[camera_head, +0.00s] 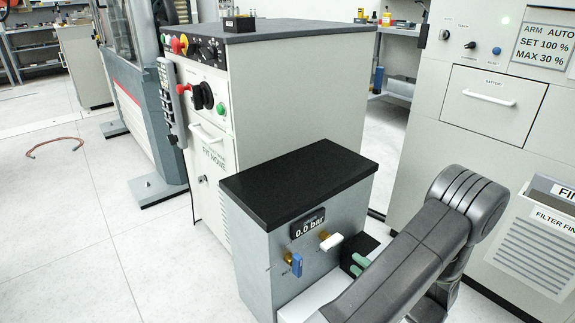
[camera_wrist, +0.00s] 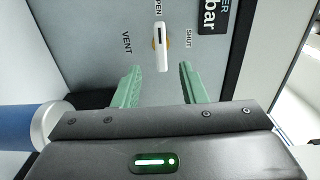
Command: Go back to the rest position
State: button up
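My gripper (camera_head: 358,262) is in front of the grey valve box (camera_head: 262,262), close to its face on the right side. In the wrist view my gripper (camera_wrist: 161,70) has its two green fingers apart, with nothing held between them. A white valve lever (camera_head: 331,242) on a brass stem is on the box face. In the wrist view the white lever (camera_wrist: 162,48) stands lengthwise beyond the fingertips, between the OPEN and SHUT labels, and looks clear of both fingers. A blue lever (camera_head: 296,264) hangs to its left. The display (camera_head: 308,223) reads 0.0 bar.
The box has a black top (camera_head: 300,180) and stands before a large white cabinet with knobs (camera_head: 280,100). A white panel with a battery drawer (camera_head: 492,100) is at the right, behind my arm. Open floor (camera_head: 90,220) lies left, with a reddish curved thing (camera_head: 55,146) on it.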

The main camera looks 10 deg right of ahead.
aim_at(334, 245)
jog(key=b+x, duration=0.2)
jog(key=x, duration=0.9)
jog(key=shift+w+a+r+b, duration=0.1)
jog(key=shift+w+a+b, duration=0.05)
jog(key=shift+w+b, duration=0.2)
jog(key=shift+s, duration=0.1)
jog(key=p+v, duration=0.4)
jog(key=v, duration=1)
jog(key=b+x, duration=0.4)
jog(key=x, duration=1)
jog(key=shift+a, duration=0.1)
jog(key=shift+r+m, duration=0.1)
jog(key=shift+m, duration=0.7)
jog(key=shift+r+m+p, duration=0.15)
jog(key=shift+m+p, duration=0.25)
jog(key=shift+m, duration=0.8)
jog(key=shift+m+p, duration=0.6)
jog(key=shift+m, duration=0.4)
